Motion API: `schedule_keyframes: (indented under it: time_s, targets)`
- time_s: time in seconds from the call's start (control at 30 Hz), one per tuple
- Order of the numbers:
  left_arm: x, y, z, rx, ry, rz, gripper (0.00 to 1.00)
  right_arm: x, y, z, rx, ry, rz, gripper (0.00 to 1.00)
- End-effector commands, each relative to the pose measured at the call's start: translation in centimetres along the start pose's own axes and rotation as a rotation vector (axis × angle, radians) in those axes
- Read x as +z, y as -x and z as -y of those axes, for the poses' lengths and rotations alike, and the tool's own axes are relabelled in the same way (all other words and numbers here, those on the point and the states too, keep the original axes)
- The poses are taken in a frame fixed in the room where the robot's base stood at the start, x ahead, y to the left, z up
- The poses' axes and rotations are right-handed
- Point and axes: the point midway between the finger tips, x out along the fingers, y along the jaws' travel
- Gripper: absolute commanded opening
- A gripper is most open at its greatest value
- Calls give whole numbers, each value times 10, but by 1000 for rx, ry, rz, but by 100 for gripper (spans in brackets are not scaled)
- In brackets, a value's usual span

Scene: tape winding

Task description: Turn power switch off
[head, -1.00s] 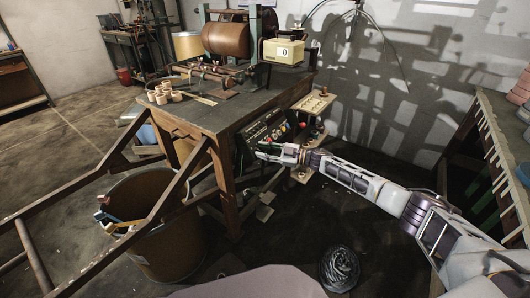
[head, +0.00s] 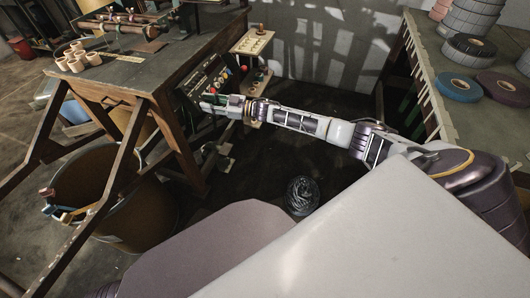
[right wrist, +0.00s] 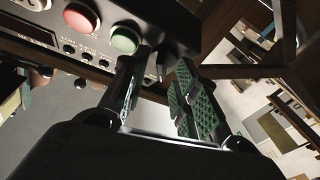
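The dark control panel (head: 202,76) with red and other coloured buttons is on the right side of the wooden workbench. In the right wrist view the panel face (right wrist: 75,45) shows a red button (right wrist: 82,17), a green button (right wrist: 125,39) and a row of small black knobs. My right gripper (head: 207,103) is at the panel's lower edge. In the right wrist view its green-padded fingers (right wrist: 160,72) are apart, just below and right of the green button. A small dark piece (right wrist: 162,63) shows between the fingertips; I cannot tell whether it is the power switch. My left gripper is out of view.
The workbench (head: 125,65) holds wooden rings (head: 75,60). A small shelf (head: 250,42) stands behind the panel. A brown bin (head: 105,205) is at the left. A table with tape rolls (head: 457,84) is at the right. A black coil (head: 302,195) lies on the floor.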

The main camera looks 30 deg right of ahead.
Motion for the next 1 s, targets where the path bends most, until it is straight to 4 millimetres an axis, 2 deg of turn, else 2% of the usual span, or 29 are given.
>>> schedule_keyframes:
  time_s: [1.0]
  targets:
    - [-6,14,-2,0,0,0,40,-1,-1,6,315,-451,-1,29]
